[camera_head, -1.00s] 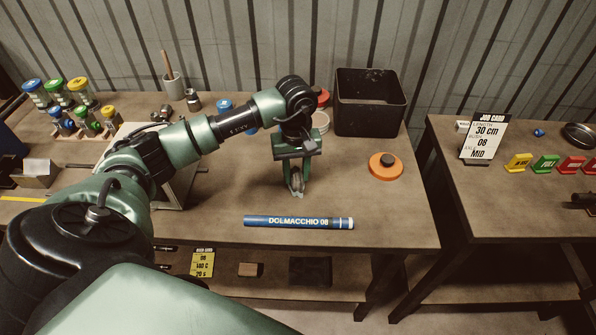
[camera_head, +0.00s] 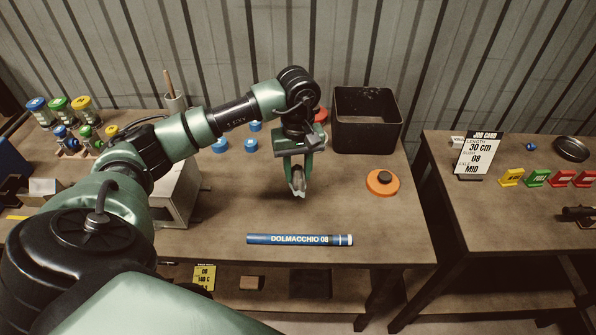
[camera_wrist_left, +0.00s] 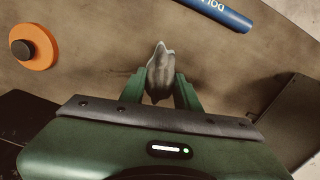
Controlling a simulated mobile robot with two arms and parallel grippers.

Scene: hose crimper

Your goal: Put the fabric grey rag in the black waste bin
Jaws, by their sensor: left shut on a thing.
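The grey fabric rag (camera_head: 298,183) is a small crumpled piece between the fingers of my left gripper (camera_head: 299,178). The left gripper is shut on it, pointing down above the workbench. The left wrist view shows the rag (camera_wrist_left: 160,72) sticking out past the green fingertips of the gripper (camera_wrist_left: 161,88). The black waste bin (camera_head: 367,140) is an open square box at the back right of the bench. It stands behind and to the right of the gripper. My right gripper is not in view.
A blue hose labelled DOLMACCHIO 08 (camera_head: 299,240) lies near the front edge. An orange disc with a black knob (camera_head: 382,182) lies in front of the bin. A grey machine (camera_head: 178,190) stands left of the gripper. A second table (camera_head: 500,215) is at the right.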

